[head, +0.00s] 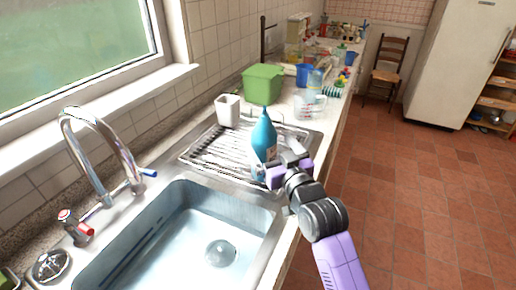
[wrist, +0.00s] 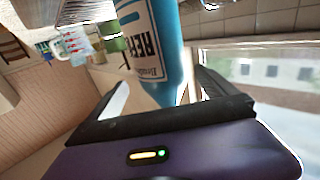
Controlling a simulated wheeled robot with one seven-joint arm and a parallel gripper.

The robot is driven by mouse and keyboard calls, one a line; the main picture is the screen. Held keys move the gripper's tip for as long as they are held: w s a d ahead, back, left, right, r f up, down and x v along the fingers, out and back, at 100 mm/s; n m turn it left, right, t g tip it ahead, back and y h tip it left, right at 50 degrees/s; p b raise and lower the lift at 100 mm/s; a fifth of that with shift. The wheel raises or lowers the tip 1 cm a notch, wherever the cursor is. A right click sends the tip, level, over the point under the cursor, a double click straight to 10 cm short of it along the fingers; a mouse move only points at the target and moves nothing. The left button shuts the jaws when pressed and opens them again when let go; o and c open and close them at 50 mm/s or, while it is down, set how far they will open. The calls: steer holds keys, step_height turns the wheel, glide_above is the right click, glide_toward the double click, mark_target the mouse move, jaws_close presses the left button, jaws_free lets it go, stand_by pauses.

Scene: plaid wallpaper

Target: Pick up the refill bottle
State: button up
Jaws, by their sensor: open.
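The refill bottle (head: 264,138) is blue with a pointed top and a pale label. It stands upright on the ribbed metal drainboard beside the sink. My gripper (head: 270,168) is at the bottle's near right side, low down, and hides part of its lower body. In the wrist view the bottle (wrist: 158,40) appears upside down with dark lettering on its label, and its tip reaches down between the two spread fingers of my gripper (wrist: 165,90). The fingers look open; I cannot tell whether either touches the bottle.
A white cup (head: 228,110) and a green bin (head: 262,84) stand behind the bottle. A clear measuring jug (head: 308,104) is to the right, farther along the counter. The sink basin (head: 190,235) with a curved tap (head: 105,150) lies in front. Open floor is at the right.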

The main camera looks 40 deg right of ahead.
steer(key=p+x, duration=0.1)
steer(key=x, duration=0.6)
steer(key=shift+w, duration=0.2)
steer(key=c, duration=1.9)
steer(key=shift+r, duration=0.1)
